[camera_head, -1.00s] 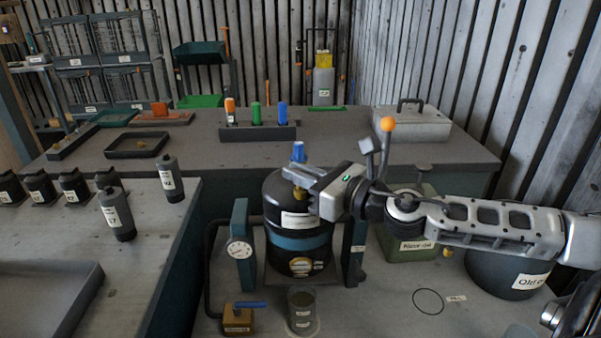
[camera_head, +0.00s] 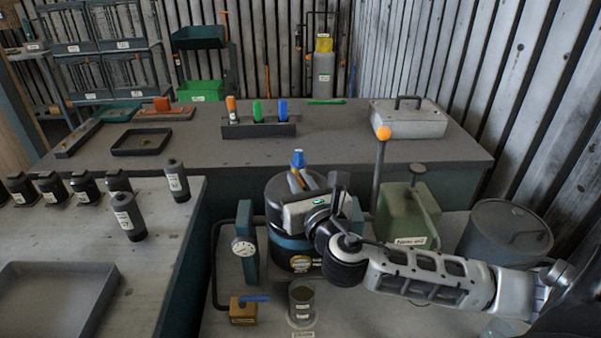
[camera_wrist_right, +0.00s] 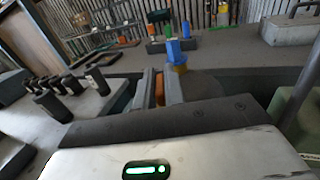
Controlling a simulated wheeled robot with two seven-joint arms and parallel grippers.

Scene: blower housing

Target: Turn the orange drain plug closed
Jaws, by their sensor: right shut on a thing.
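The black blower housing (camera_head: 283,192) with a teal band stands upright in its frame on the bench. My right gripper (camera_head: 303,180) is in front of its upper part and points away from me. In the right wrist view an orange piece, which looks like the drain plug (camera_wrist_right: 160,88), sits between the two fingers of my right gripper (camera_wrist_right: 162,85), and they are shut on it. In the head view the plug is hidden behind the gripper. A blue-topped brass fitting (camera_wrist_right: 177,50) stands just beyond the fingers. My left gripper is out of view.
A gauge post (camera_head: 245,245) stands left of the housing. A brass valve with a blue lever (camera_head: 243,312) and a grey cup (camera_head: 301,300) are in front. A green can (camera_head: 408,213) and grey drum (camera_head: 510,232) stand to the right.

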